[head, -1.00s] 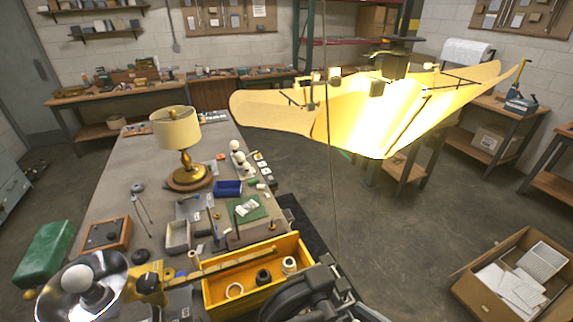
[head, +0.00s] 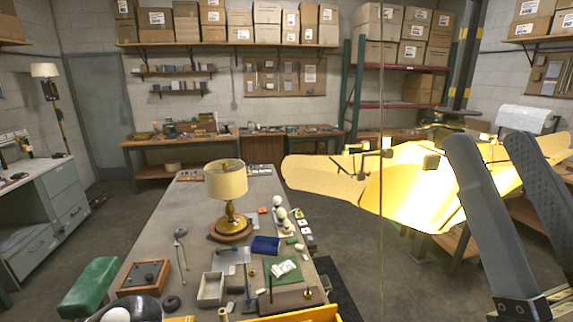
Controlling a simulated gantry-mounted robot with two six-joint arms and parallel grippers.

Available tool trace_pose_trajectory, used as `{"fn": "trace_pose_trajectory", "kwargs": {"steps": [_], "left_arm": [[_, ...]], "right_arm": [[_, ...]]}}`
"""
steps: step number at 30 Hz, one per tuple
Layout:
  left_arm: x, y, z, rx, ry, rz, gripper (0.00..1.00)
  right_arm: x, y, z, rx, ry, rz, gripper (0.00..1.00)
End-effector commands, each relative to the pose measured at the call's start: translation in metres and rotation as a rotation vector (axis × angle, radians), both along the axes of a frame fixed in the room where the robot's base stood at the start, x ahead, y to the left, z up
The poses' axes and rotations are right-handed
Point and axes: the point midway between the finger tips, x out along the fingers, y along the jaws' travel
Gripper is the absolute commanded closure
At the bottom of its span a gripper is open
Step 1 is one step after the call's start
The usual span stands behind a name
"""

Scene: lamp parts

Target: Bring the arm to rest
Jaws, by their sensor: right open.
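My right gripper (head: 491,141) is at the right side of the head view, its two long grey fingers pointing up and standing well apart with nothing between them. My left gripper is not in view. A brass table lamp with a cream shade (head: 226,180) stands upright on the grey workbench (head: 190,215).
Small parts, a blue box (head: 265,246), a green pad (head: 285,269), white bulbs and a grey tray (head: 211,288) cover the bench's near right part. A green cushion-like block (head: 88,287) is at lower left. A thin cord (head: 381,110) hangs vertically.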

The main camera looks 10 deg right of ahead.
Motion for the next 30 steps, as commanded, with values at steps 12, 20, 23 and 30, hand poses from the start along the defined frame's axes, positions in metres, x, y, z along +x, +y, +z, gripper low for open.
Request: {"fn": "trace_pose_trajectory", "kwargs": {"steps": [12,20,23,30], "left_arm": [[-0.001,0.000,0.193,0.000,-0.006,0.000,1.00],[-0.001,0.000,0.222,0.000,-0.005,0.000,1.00],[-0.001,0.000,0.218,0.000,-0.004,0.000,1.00],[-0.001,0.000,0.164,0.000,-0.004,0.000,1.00]], "right_arm": [[-0.002,-0.002,0.193,-0.007,-0.014,-0.014,0.37],[-0.002,-0.002,0.222,-0.008,-0.013,-0.017,0.37],[-0.002,-0.002,0.218,-0.008,-0.013,-0.017,0.37],[-0.002,-0.002,0.165,-0.008,-0.013,-0.017,0.37]]}}
